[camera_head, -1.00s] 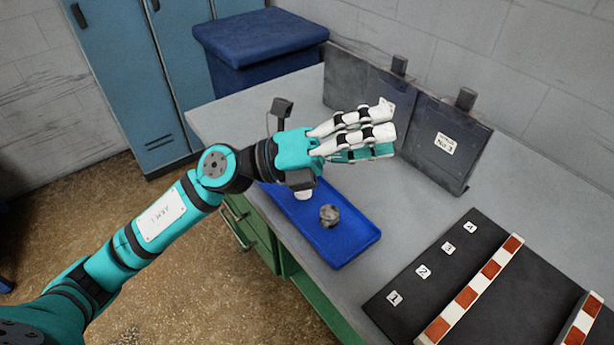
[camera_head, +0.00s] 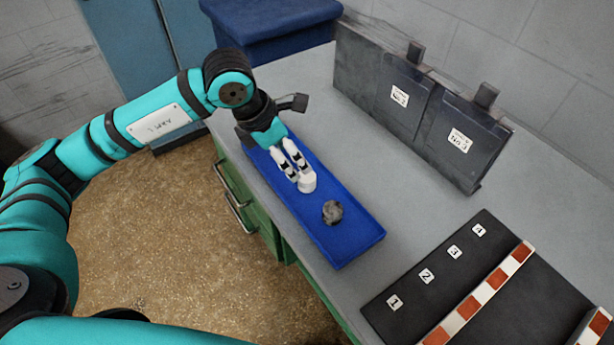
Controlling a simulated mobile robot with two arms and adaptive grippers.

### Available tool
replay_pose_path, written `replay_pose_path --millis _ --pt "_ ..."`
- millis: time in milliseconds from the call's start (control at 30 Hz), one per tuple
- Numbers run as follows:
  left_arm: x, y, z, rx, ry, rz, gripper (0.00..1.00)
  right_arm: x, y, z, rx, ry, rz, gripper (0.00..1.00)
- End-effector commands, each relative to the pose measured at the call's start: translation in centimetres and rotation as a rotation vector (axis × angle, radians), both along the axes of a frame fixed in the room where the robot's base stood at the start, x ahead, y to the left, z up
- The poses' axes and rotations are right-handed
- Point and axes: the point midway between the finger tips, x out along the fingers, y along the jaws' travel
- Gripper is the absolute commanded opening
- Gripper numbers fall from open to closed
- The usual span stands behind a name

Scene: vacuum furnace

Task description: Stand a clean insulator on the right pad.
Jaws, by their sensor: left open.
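My left gripper (camera_head: 294,168) points down over the blue tray (camera_head: 345,250), its jaws open. A white insulator (camera_head: 308,184) is right at its fingertips. I cannot tell whether the fingers touch it, and they partly hide it. A grey, stained insulator (camera_head: 332,212) is in the tray just nearer and to the right, apart from the gripper. I cannot make out which thing is the right pad. My right gripper is not in view.
A dark board (camera_head: 408,308) with labels 1 to 4 and a red-and-white striped bar (camera_head: 487,292) lies at the right. Dark upright panels (camera_head: 405,95) stand along the back. A blue bin (camera_head: 272,20) stands behind the table. Grey tabletop between tray and panels is clear.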

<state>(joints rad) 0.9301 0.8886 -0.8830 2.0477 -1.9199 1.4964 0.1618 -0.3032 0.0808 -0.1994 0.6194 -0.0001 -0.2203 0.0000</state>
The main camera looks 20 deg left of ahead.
Motion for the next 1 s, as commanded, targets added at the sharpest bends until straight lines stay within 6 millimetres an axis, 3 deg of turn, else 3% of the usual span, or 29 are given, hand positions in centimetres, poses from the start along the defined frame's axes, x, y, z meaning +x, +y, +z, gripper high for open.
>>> replay_pose_path --millis 200,467,700,1000 --pt "1.0 -1.1 -3.4 -0.001 0.004 0.0 0.67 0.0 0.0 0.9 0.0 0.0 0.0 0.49" --pt "1.5 -1.7 -5.0 -0.002 0.004 -0.001 0.67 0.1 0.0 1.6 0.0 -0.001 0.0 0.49" --pt "2.5 -2.7 -8.3 -0.003 0.003 -0.001 0.67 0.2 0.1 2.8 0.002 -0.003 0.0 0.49" --pt "2.7 -2.8 -9.1 -0.001 0.0 -0.001 0.67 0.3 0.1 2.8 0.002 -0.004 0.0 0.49"
